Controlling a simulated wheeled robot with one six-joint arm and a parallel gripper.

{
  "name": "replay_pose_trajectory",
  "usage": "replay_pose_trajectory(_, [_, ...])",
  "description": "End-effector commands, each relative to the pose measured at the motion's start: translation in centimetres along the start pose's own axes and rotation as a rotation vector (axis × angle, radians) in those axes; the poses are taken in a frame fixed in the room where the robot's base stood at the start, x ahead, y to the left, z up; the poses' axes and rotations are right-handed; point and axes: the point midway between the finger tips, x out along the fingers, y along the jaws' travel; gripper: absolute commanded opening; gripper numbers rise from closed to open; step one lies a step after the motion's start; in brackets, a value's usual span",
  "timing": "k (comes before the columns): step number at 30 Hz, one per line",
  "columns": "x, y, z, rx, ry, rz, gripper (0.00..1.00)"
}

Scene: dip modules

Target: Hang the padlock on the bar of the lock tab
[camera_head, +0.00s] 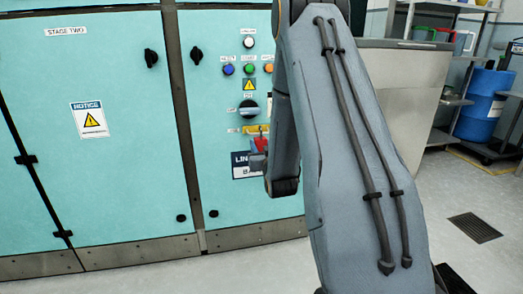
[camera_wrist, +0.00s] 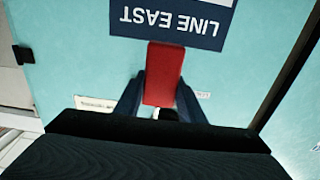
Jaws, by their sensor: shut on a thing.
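The red padlock (camera_head: 261,144) is at the cabinet front, just below the yellow lock tab (camera_head: 256,129). In the wrist view the padlock's red body (camera_wrist: 164,72) sits between the two dark fingers of my gripper (camera_wrist: 162,92), which is shut on it. My gripper also shows in the head view (camera_head: 258,160), partly hidden by my arm. The padlock's top is close to the tab or touching it. I cannot tell whether its shackle is around the bar. The tab is not clearly visible in the wrist view.
The teal cabinet (camera_head: 225,190) carries a dark rotary switch (camera_head: 249,107) above the tab, with coloured buttons higher up. The LINE EAST sign (camera_wrist: 170,20) lies behind the padlock. A grey cabinet (camera_head: 395,100) and a blue drum (camera_head: 484,105) stand at the right.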

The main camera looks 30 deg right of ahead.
Motion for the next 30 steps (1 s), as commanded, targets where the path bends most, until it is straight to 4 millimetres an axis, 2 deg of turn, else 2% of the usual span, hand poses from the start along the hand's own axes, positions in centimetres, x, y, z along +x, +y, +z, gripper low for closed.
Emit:
replay_pose_trajectory(7, [1.8,0.0,0.1,0.0,0.002,0.0,0.1])
replay_pose_trajectory(15, [1.6,0.0,1.3,0.0,0.001,0.0,0.1])
replay_pose_trajectory(26, [1.6,0.0,1.4,0.0,0.001,0.0,0.1])
replay_pose_trajectory(27, [1.6,0.0,1.4,0.0,0.001,0.0,0.39])
replay_pose_trajectory(30, [1.6,0.0,1.4,0.0,0.001,0.0,0.56])
